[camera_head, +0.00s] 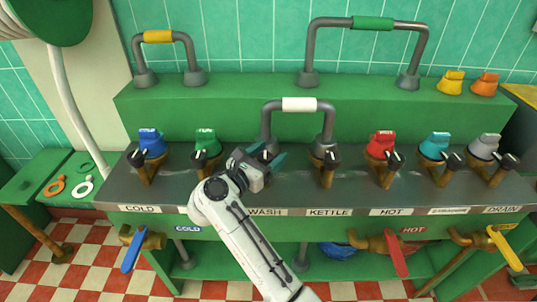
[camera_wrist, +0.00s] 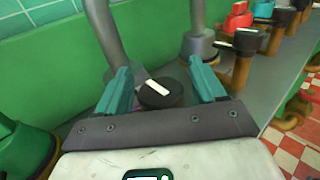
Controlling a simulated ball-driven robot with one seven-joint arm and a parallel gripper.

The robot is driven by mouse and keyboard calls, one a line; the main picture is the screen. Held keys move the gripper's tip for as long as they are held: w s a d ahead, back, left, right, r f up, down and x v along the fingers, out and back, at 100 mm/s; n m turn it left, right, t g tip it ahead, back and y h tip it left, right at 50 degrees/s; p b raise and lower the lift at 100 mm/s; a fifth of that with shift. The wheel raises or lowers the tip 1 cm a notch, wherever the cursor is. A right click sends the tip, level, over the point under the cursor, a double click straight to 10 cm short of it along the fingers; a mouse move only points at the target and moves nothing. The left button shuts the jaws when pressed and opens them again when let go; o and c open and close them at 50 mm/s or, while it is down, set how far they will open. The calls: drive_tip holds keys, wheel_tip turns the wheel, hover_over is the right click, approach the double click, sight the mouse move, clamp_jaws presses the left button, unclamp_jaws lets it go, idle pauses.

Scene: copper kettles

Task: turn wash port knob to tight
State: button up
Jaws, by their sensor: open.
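The wash port knob (camera_wrist: 160,93) is a round black knob with a white bar on top. In the wrist view it sits between the two teal fingers of my gripper (camera_wrist: 163,74), and its white bar lies slanted. The fingers are apart, with a visible gap on each side of the knob. In the head view my gripper (camera_head: 264,160) is over the port above the WASH label (camera_head: 265,212) and hides most of the knob. I cannot tell how deep the fingers reach around the knob.
A grey pipe handle with a white grip (camera_head: 299,104) rises close behind the wash port. The kettle port's black knob (camera_head: 328,157) stands to the right and the green-capped port (camera_head: 206,142) to the left. Coloured valve levers, such as the red one (camera_head: 396,256), hang along the front.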

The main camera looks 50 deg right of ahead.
drive_tip(key=a+b, duration=0.1)
drive_tip(key=a, duration=0.9)
drive_tip(key=shift+a, duration=0.4)
